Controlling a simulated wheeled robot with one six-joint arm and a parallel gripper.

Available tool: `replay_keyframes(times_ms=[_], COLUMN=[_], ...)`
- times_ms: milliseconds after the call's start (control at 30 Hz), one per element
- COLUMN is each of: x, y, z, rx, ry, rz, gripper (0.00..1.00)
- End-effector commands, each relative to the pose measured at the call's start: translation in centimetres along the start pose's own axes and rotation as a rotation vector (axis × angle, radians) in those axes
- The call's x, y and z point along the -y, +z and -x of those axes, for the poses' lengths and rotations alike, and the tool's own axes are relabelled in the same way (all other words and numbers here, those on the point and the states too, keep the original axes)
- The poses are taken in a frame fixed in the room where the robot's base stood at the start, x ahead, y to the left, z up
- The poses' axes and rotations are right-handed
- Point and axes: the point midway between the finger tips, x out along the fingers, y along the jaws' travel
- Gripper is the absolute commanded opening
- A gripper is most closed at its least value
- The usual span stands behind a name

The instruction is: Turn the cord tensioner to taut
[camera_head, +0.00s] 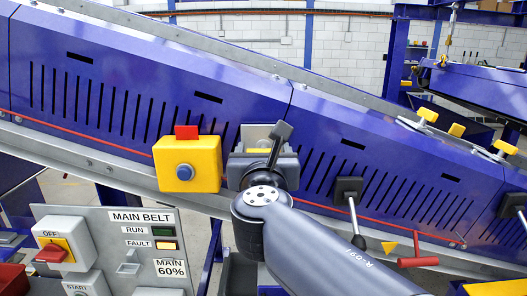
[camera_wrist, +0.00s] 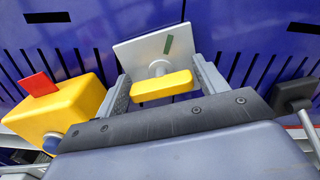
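The likely cord tensioner is a yellow bar handle (camera_wrist: 163,86) on a short grey stem, in front of a light grey plate (camera_wrist: 150,48) with a green mark. In the head view the plate (camera_head: 258,132) shows on the blue conveyor side, mostly behind my gripper (camera_head: 266,152). In the wrist view my gripper (camera_wrist: 160,74) has its two fingers far apart, one at each end of the yellow bar. No clear gap shows at either end, so I cannot tell whether they press on it. A thin red cord (camera_head: 75,133) runs along the conveyor.
A yellow box (camera_head: 188,172) with a blue button and red flag stands close left of my gripper; it also shows in the wrist view (camera_wrist: 70,110). The MAIN BELT panel (camera_head: 130,250) is at lower left.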

Motion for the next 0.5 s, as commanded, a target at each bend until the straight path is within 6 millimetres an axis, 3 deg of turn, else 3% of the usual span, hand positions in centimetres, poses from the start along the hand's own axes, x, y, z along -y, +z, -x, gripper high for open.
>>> replay_keyframes(times_ms=[367, 500], x=[0.00, 0.00], y=[0.00, -0.03], z=[0.02, 0.02], rx=[0.000, 0.000], ry=[0.000, 0.000], rz=[0.000, -0.005], gripper=[0.37, 0.37])
